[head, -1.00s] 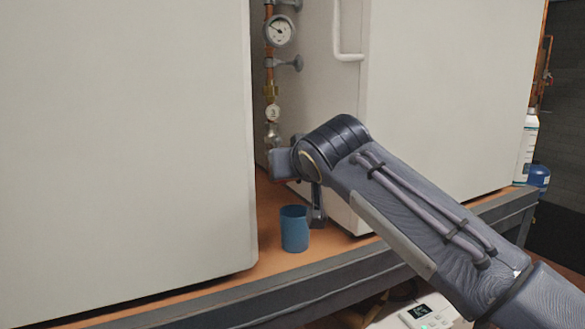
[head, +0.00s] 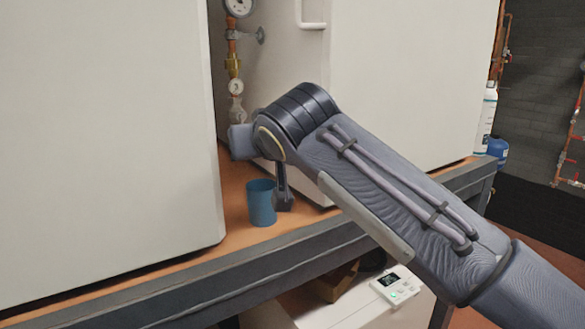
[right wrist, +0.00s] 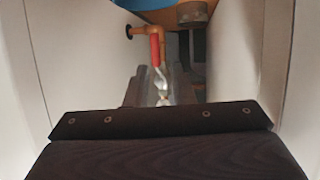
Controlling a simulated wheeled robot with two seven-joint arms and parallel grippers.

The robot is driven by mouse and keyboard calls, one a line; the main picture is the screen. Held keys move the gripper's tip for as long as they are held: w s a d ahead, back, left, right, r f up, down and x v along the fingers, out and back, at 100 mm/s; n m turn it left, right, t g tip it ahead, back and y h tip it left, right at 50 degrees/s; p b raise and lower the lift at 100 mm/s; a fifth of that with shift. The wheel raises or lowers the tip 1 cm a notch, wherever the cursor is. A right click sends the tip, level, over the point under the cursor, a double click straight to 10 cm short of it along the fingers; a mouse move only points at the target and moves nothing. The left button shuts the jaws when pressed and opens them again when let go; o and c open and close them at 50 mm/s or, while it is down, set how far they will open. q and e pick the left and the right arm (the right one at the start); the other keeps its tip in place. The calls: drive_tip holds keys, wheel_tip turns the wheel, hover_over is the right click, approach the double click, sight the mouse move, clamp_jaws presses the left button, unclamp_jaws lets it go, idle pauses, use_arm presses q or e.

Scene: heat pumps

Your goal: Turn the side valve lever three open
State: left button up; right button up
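The valve lever (right wrist: 155,48) has a red handle and a silver stem on a copper pipe; I see it in the right wrist view, upper middle. In the head view, a round tag marked 3 (head: 236,86) sits on the vertical pipe between two white cabinets. My right arm reaches into this gap and hides the valve lever there. My right gripper (right wrist: 161,90) points toward the lever, close to its stem. Its fingers are blurred, and I cannot tell whether they touch or grip it. My left gripper is not in view.
A blue cup (head: 261,204) stands on the orange shelf beside my right wrist. The left cabinet (head: 105,130) and right cabinet (head: 410,85) make the gap narrow. A gauge (head: 240,5) is higher on the pipe. A white bottle (head: 487,115) stands far right.

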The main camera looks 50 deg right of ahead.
drive_tip(key=s+a+b, duration=0.2)
drive_tip(key=s+a, duration=0.1)
drive_tip(key=s, duration=1.2)
drive_tip(key=shift+a, duration=0.35)
